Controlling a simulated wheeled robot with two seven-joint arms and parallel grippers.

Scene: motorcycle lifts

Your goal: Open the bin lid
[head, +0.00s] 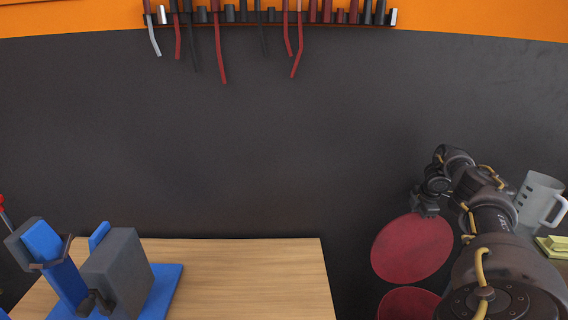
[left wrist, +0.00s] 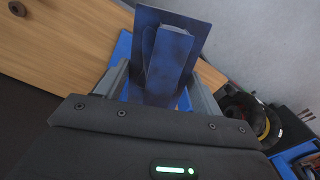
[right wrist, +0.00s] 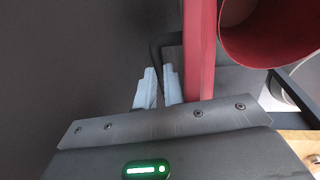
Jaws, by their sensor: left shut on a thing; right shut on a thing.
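The red round lid (head: 412,247) shows at the lower right of the head view, tilted up with its flat face toward me. My right gripper (head: 425,205) is at its upper edge. In the right wrist view my right gripper (right wrist: 158,88) is shut on a dark bent handle (right wrist: 156,55), and the red lid (right wrist: 200,55) stands edge-on beside it. A round red bin part (right wrist: 268,30) lies to the right. My left gripper (left wrist: 160,85) is shut on a blue upright piece (left wrist: 170,55).
A second red round shape (head: 408,302) sits below the lid. A blue and grey vise (head: 115,270) stands on the wooden bench (head: 250,275). A grey jug (head: 537,200) is at far right. Tools hang on the wall rack (head: 265,18).

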